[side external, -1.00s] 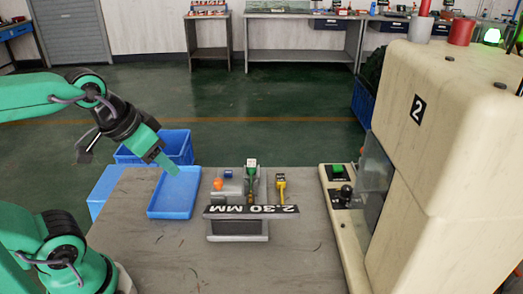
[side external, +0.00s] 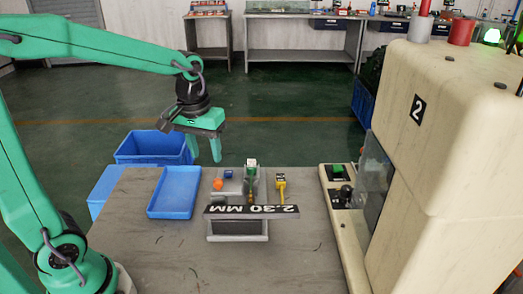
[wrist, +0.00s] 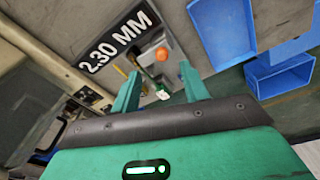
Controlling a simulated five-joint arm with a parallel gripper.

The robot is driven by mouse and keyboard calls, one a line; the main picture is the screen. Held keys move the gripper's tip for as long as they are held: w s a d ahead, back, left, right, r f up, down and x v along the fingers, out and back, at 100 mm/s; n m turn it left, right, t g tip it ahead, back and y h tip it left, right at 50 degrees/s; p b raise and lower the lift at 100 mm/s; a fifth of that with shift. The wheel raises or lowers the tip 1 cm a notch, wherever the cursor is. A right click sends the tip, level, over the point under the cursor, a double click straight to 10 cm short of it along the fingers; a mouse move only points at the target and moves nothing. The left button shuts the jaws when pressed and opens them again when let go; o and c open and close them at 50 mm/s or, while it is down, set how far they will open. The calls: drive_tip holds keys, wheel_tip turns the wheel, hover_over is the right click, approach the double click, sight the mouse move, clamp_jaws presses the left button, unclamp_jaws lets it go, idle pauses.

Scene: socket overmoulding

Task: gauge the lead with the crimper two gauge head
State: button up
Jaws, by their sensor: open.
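A white end (wrist: 163,95) also shows between my fingers in the wrist view. My gripper (side external: 204,158) is open and empty, pointing down, above and left of the green piece, apart from it.
An orange knob (side external: 218,184), a small blue block (side external: 228,174) and a yellow piece (side external: 281,187) surround the green piece. An empty blue tray (side external: 173,192) lies left. The cream machine marked 2 (side external: 440,140), with its control panel (side external: 338,205), stands right. The front bench is clear.

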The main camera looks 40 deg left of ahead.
sight(218, 180)
drive_tip(key=shift+n+g, duration=0.6)
drive_tip(key=shift+n, duration=0.1)
drive_tip(key=shift+w+a+f, duration=0.2)
drive_tip(key=shift+w+f, duration=0.6)
drive_tip(key=shift+w+a+f, duration=0.2)
drive_tip(key=shift+w+f, duration=0.55)
drive_tip(key=shift+f, duration=0.1)
drive_tip(key=shift+f, duration=3.8)
clamp_jaws()
